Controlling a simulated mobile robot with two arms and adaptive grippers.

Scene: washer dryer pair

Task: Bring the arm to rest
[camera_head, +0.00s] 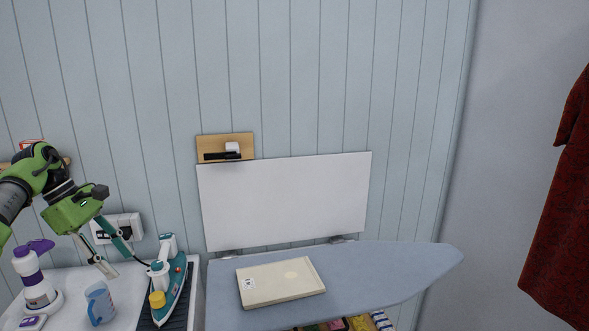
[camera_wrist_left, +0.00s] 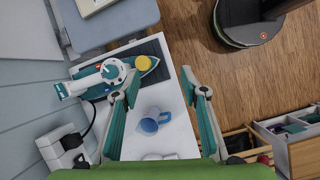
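My left arm comes in from the left in the head view. Its green left gripper (camera_head: 128,268) hangs above the white top at the lower left, fingers pointing down and to the right. In the left wrist view the two teal fingers of the left gripper (camera_wrist_left: 162,82) stand wide apart with nothing held between them. A blue cup (camera_wrist_left: 150,122) lies below them in that view and appears apart from them. The blue cup also shows in the head view (camera_head: 99,303). My right gripper is in neither view.
A teal and white iron (camera_head: 168,283) stands on a dark ribbed mat, close right of the gripper. A purple and white bottle (camera_head: 37,284) stands left. The grey ironing board (camera_head: 385,270) bears a cream tray (camera_head: 262,300). Wall sockets (camera_head: 117,229) are behind the gripper.

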